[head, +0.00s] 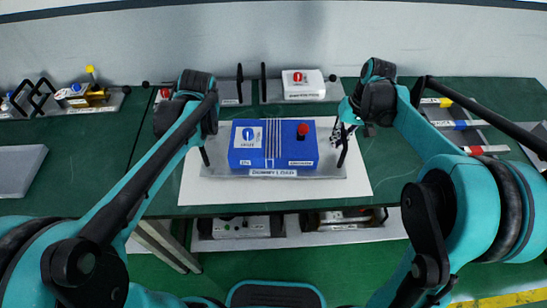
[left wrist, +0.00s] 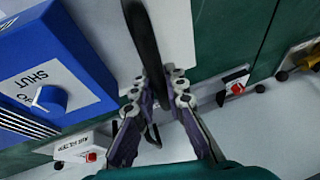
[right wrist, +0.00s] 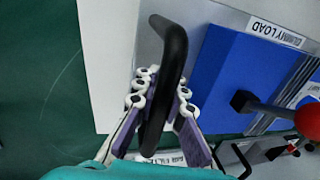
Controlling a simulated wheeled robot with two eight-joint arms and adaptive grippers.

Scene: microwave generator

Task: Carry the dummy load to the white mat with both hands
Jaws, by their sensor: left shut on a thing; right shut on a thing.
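The dummy load (head: 273,148) is a blue box with a red knob on a grey base plate with a black handle at each end. It is over the white mat (head: 200,192), whose edges show around the plate; I cannot tell whether it touches the mat. My right gripper (head: 345,134) is shut on the right handle, also seen in the right wrist view (right wrist: 165,60). My left gripper (left wrist: 158,88) is shut on the left handle (left wrist: 143,35); in the head view my arm mostly hides it. The box looks level.
A white unit with a red button (head: 303,84) stands behind on the green bench (head: 400,185). Modules with black handles (head: 85,95) are at the left. Coloured bars (head: 455,125) lie at the right. More units (head: 240,227) sit on a shelf below the bench's front edge.

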